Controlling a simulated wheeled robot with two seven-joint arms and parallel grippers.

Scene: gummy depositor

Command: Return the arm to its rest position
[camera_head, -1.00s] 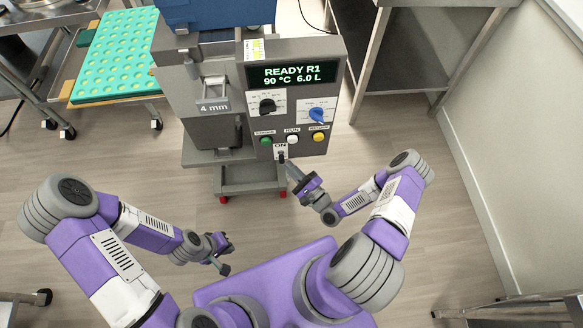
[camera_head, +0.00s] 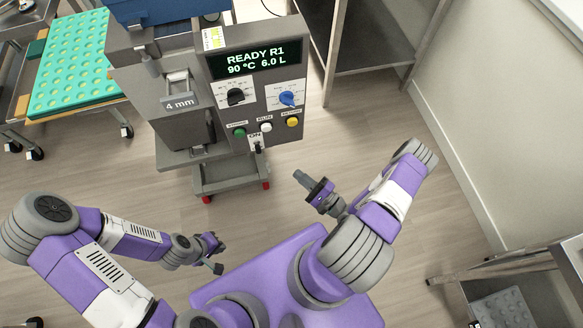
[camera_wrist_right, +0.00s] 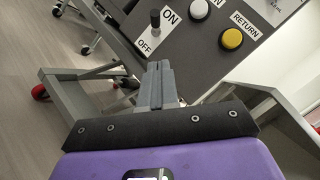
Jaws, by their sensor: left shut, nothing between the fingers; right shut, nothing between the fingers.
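My right gripper (camera_head: 301,177) is shut and empty in the head view, in front of the depositor (camera_head: 190,120) and apart from its panel. In the right wrist view its closed fingers (camera_wrist_right: 158,72) point toward the panel, with the ON/OFF switch (camera_wrist_right: 154,20) beyond them; the lever stands up toward ON. My left gripper (camera_head: 217,256) is shut and empty, low in front of my body at the left.
The depositor's display (camera_head: 254,62) reads READY R1, 90 °C, 6.0 L. A teal mould tray (camera_head: 70,65) lies on a cart at the left. A steel table (camera_head: 370,40) stands behind right. Open floor (camera_head: 400,270) lies at the right.

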